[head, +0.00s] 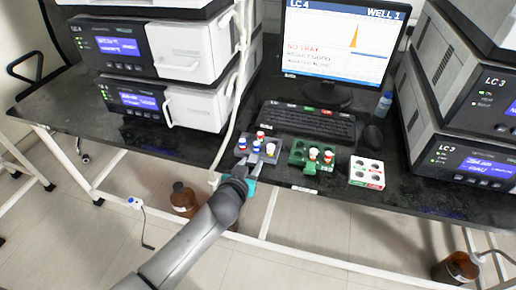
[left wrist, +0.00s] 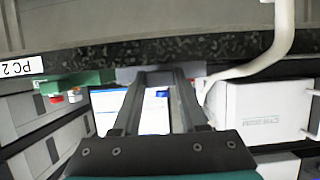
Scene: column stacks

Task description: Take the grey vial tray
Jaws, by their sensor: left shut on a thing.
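The grey vial tray (head: 256,158) is at the front edge of the black bench in the head view, with several vials with red, blue and white caps in it. My left gripper (head: 247,170) reaches it from the front and is shut on its near side. In the left wrist view, which looks upside down, the tray's grey edge (left wrist: 190,69) lies at the tips of the two fingers (left wrist: 160,76). The fingers hide part of the tray there. I cannot tell whether the tray is lifted off the bench. My right gripper is in neither view.
A green tray (head: 298,158) with vials and a white tray (head: 367,165) stand to the right. Behind are a keyboard (head: 308,121) and a monitor (head: 335,45) reading "LC 4", "WELL 1", "NO TRAY". A pale hose (head: 236,90) hangs close by on the left, before the LC 4 instruments (head: 195,108).

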